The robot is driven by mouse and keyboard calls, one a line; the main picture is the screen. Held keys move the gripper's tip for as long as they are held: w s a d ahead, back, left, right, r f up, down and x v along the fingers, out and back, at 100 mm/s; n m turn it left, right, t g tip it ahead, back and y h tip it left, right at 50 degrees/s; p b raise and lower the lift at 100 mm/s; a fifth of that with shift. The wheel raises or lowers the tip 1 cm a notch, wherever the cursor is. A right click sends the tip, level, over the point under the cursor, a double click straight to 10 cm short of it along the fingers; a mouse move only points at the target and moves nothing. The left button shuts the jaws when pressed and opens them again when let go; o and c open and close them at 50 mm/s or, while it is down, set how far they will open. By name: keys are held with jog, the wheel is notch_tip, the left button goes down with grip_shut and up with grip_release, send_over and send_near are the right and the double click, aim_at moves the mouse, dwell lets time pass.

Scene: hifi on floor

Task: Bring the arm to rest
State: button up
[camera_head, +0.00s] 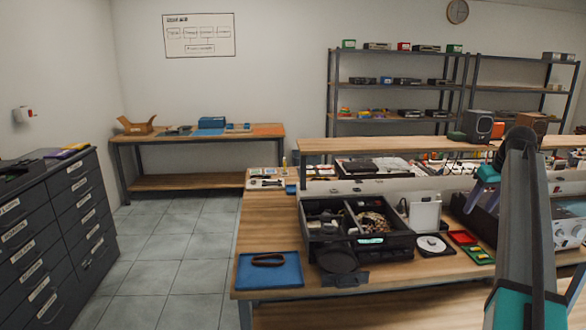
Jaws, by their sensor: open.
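My arm rises along the right side of the view, with a dark link and teal joint covers. It bends at the top, and my gripper (476,200) hangs beyond it to the left, small and partly hidden by the link. It is open, and I see nothing between its fingers. It is above the right part of the workbench (262,215), in front of the raised shelf.
A black compartment box (402,247) stands on the bench, with a blue mat (252,277) at its left carrying a dark ring. A disc tray (434,252) and small red tray (463,237) lie near the arm. Grey drawers (55,215) stand left; the floor between is clear.

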jog(key=s+a+f+g, duration=0.1)
jog(key=a+f, duration=0.5)
jog(key=f, duration=0.6)
jog(key=s+a+f+g, duration=0.1)
jog(key=a+f, duration=0.5)
jog(key=f, duration=0.6)
jog(key=s+a+f+g, duration=0.1)
jog(key=s+a+f, duration=0.25)
jog(key=f, duration=0.35)
jog(key=s+a+f+m+g+y, duration=0.1)
jog(key=s+a+f, duration=0.2)
jog(key=a+f, duration=0.3)
jog(key=s+a+f+g, duration=0.1)
jog(key=s+a+f, duration=0.2)
jog(key=f, duration=0.5)
jog(key=s+a+f+g, duration=0.1)
jog(key=s+a+f, duration=0.5)
jog(key=s+f, duration=0.25)
jog(key=s+a+f+g, duration=0.1)
jog(key=s+a+f, duration=0.55)
jog(key=s, duration=0.35)
jog(key=s+a+f+g, duration=0.1)
jog(key=s+f, duration=0.3)
jog(key=s, duration=0.6)
jog(key=s+a+f+g+h, duration=0.1)
jog(key=s+a+f, duration=0.2)
jog(key=s, duration=0.8)
jog(key=shift+s+a+f+g, duration=0.25)
jog(key=shift+a+f+g, duration=0.1)
jog(key=shift+f, duration=0.1)
